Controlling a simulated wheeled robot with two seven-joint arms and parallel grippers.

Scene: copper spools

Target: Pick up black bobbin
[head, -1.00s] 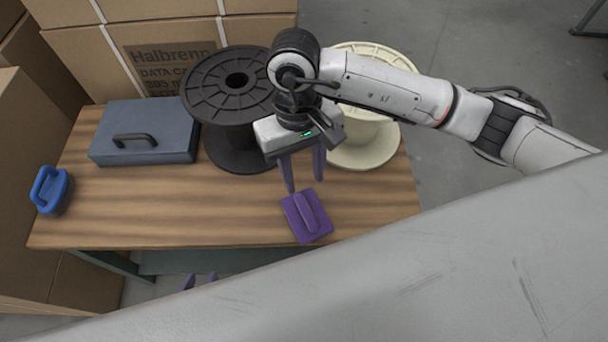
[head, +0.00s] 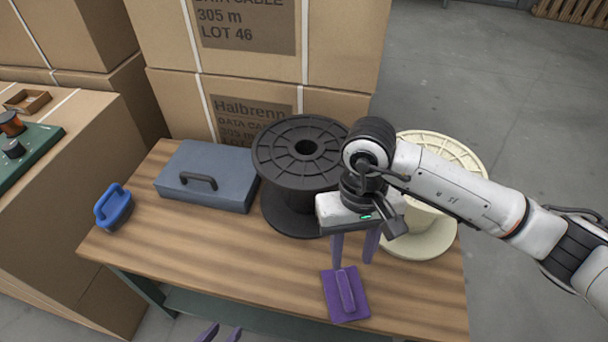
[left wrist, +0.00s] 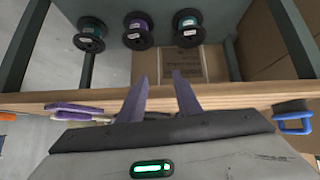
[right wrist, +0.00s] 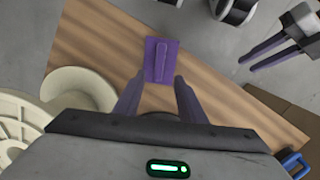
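A large black bobbin (head: 282,171) stands upright and empty on the wooden table. A cream spool (head: 420,240) stands to its right, partly behind my right arm. My right gripper (head: 354,260) is open and empty, at the black bobbin's front right and apart from it. It points down behind the purple handled block (head: 346,294), which also shows in the right wrist view (right wrist: 161,60). My left gripper (head: 220,333) shows only its fingertips at the front table edge. In the left wrist view, it (left wrist: 160,88) is open and empty.
A blue-grey case (head: 208,177) and a blue handled block (head: 113,208) occupy the table's left. Cartons (head: 250,95) stand close behind. Below the tabletop, small wire spools (left wrist: 138,31) show. A green board (head: 28,155) holds small items on a carton. The table's front middle is bare.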

